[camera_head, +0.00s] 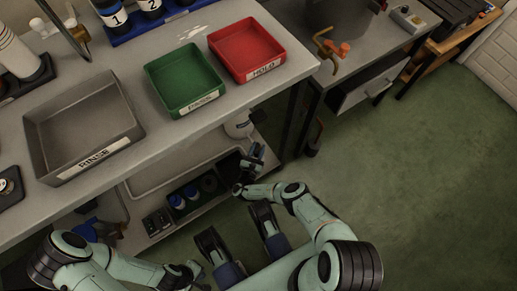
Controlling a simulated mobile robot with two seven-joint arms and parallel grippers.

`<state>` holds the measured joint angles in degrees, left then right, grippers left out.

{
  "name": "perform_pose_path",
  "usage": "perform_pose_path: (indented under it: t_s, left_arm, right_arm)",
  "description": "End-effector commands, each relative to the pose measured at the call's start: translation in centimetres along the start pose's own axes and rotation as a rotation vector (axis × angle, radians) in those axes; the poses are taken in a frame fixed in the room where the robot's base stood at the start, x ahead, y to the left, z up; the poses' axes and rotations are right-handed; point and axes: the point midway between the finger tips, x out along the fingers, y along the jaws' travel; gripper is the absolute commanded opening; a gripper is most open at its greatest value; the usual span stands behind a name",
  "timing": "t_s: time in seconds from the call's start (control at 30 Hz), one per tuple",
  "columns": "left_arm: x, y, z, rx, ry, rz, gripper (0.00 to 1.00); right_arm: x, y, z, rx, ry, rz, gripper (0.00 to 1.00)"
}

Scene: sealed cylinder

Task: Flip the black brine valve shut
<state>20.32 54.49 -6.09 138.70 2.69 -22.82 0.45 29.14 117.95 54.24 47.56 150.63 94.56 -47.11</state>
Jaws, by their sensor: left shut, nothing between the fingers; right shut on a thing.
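My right gripper (254,156) reaches under the edge of the main bench, by the lower shelf and just below a white round container (238,124). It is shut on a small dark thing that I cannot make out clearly. I cannot pick out the black brine valve for certain; the gripper and the bench edge hide much of that spot. My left gripper (197,279) is low at the bottom edge, shut and empty, apart from the bench and shelf.
The bench top holds a grey RINSE tray (36,142), a green tray (156,84) and a red HOLD tray (219,47). Blue-capped bottles (178,201) stand in a dark holder on the shelf. An orange-handled tap (329,48) is on the right bench. The green floor at right is clear.

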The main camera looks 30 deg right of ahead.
Motion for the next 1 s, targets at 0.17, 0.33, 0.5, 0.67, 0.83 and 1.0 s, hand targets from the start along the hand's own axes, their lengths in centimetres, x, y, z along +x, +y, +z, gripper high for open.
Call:
perform_pose_path:
  t_s: [0.17, 0.33, 0.5, 0.67, 0.83, 1.0]
  left_arm:
    - [0.03, -0.05, 0.07, -0.001, -0.002, -0.001, 0.0]
    - [0.03, -0.04, 0.07, 0.0, -0.002, -0.001, 0.0]
    - [0.03, -0.03, 0.06, 0.0, -0.002, -0.001, 0.0]
    - [0.03, -0.01, 0.05, 0.001, -0.001, 0.0, 0.0]
    - [0.02, -0.01, 0.04, 0.001, -0.001, 0.0, 0.0]
    - [-0.03, 0.06, -0.03, 0.002, 0.002, 0.001, 0.0]
  right_arm:
    - [-0.19, 0.09, -0.19, 0.001, 0.007, -0.014, 0.03]
    - [-0.2, 0.08, -0.21, 0.001, 0.007, -0.015, 0.03]
    - [-0.2, 0.09, -0.21, 0.002, 0.007, -0.014, 0.43]
    - [-0.14, 0.08, -0.14, 0.001, 0.005, -0.014, 0.54]
    - [-0.08, 0.07, -0.09, 0.001, 0.003, -0.015, 0.54]
    - [0.02, -0.06, -0.06, 0.001, 0.002, -0.014, 0.54]
